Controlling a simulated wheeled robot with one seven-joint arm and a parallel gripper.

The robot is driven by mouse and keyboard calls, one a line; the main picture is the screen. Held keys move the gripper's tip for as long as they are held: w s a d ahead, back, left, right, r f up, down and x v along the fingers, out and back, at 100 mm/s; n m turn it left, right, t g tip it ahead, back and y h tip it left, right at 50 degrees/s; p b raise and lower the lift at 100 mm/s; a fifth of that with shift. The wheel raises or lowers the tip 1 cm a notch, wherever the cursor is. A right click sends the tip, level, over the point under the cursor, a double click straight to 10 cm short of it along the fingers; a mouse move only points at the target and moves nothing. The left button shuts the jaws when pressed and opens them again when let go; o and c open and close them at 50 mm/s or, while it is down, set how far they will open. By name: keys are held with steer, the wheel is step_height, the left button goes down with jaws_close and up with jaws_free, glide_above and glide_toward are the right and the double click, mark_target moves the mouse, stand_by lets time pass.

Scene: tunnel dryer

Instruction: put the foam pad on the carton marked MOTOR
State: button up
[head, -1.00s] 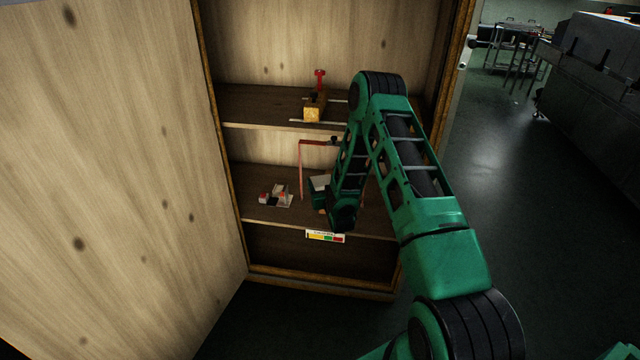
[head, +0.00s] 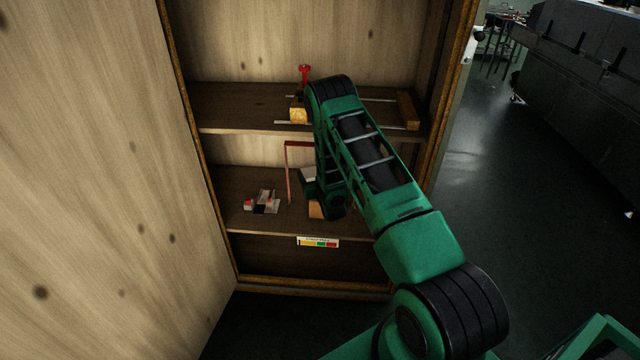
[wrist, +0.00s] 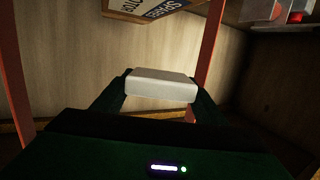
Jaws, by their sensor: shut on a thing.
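My gripper (wrist: 160,92) is shut on a white, block-like foam pad (wrist: 160,84), with one finger on each short end. In the head view, a pale patch beside the green wrist, likely the foam pad (head: 308,174), shows over the lower shelf. A brown carton (head: 315,210) stands on that shelf just below my gripper, partly hidden by the arm. In the wrist view, a carton (wrist: 150,8) with a dark label shows at the top edge, its lettering turned and cut off, seemingly "SPARE".
A thin red frame (head: 287,172) stands on the lower shelf (head: 240,222), close to my gripper. Small grey and red items (head: 262,201) lie to its left. The upper shelf (head: 235,112) holds a wooden clamp with a red knob (head: 304,76). An open door (head: 90,190) is at left.

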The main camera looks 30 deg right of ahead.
steer(key=d+f, duration=0.1)
steer(key=w+d+f, duration=0.1)
steer(key=d, duration=0.1)
steer(key=w+d+f, duration=0.1)
steer(key=d, duration=0.1)
steer(key=shift+w+d+f, duration=0.1)
steer(key=shift+d+f, duration=0.15)
steer(key=shift+f, duration=2.1)
steer(key=shift+f, duration=0.1)
steer(key=o, duration=1)
steer(key=v, duration=1.2)
steer(key=shift+d, duration=0.1)
